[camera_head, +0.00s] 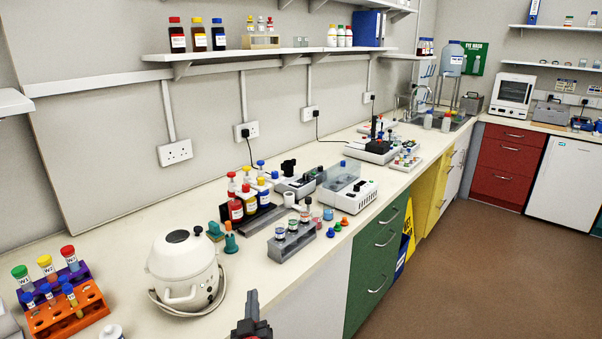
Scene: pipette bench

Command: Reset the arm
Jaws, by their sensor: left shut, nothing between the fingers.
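My left gripper (252,302) shows at the bottom edge of the head view, dark grey with a red part below it. It is shut and empty. It appears in front of the bench's front edge, to the right of the white centrifuge (184,266), and touches nothing that I can see. Most of the left arm is out of the frame. My right gripper is not in view.
The long bench (130,225) carries an orange tube rack (68,317), a grey vial rack (292,240), dark-capped bottles and a white instrument (347,190). A shelf (270,52) hangs above. Open floor (470,270) lies to the right.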

